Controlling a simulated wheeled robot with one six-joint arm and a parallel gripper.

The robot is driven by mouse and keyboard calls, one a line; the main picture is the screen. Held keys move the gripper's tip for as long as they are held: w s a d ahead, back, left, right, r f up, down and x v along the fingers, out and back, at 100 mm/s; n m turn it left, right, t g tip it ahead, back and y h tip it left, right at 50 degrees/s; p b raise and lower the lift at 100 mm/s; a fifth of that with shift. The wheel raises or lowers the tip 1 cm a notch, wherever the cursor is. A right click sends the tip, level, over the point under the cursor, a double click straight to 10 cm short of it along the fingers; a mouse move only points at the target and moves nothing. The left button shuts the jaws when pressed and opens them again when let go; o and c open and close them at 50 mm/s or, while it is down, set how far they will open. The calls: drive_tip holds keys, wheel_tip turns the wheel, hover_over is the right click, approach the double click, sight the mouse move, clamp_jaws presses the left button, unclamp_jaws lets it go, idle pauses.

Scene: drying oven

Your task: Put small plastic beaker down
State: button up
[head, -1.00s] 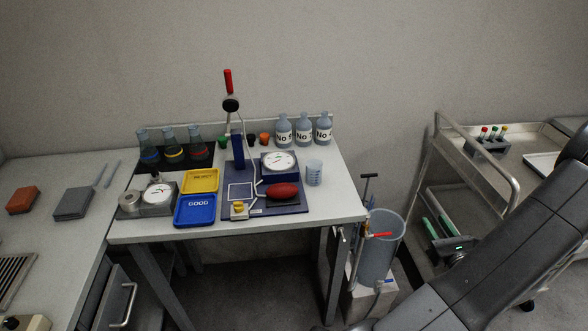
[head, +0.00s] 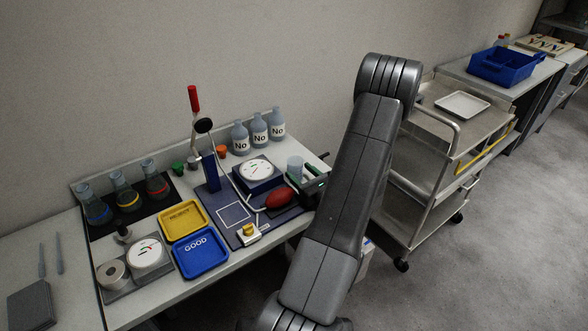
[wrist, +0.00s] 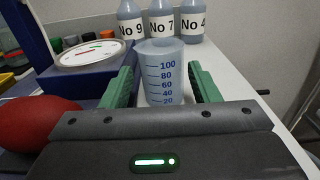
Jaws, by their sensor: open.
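The small plastic beaker (head: 295,166) is clear, pale blue and upright at the right end of the white bench, right of the dial gauge. In the wrist view the beaker (wrist: 162,75) shows blue graduations up to 100. My gripper (head: 309,185) is at the beaker, partly behind my own arm. In the wrist view the green fingers of my gripper (wrist: 160,82) are open, one on each side of the beaker, with a gap showing on both sides.
A dial gauge (wrist: 92,53) and red bulb (wrist: 35,124) are close on the left. Labelled bottles (wrist: 162,20) stand behind the beaker. Bare bench (wrist: 228,83) lies to the right, up to its edge. A metal cart (head: 440,150) stands farther right.

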sight(291, 161)
drive_tip(key=shift+w+a+r+p, duration=0.2)
drive_tip(key=shift+w+a+p, duration=0.15)
drive_tip(key=shift+w, duration=0.15)
drive_tip(key=p+x, duration=0.1)
drive_tip(key=x, duration=0.3)
drive_tip(key=shift+w, duration=0.25)
drive_tip(key=shift+c, duration=0.2)
drive_tip(key=c, duration=0.7)
drive_tip(key=shift+r, duration=0.15)
drive_tip(key=shift+c, duration=0.2)
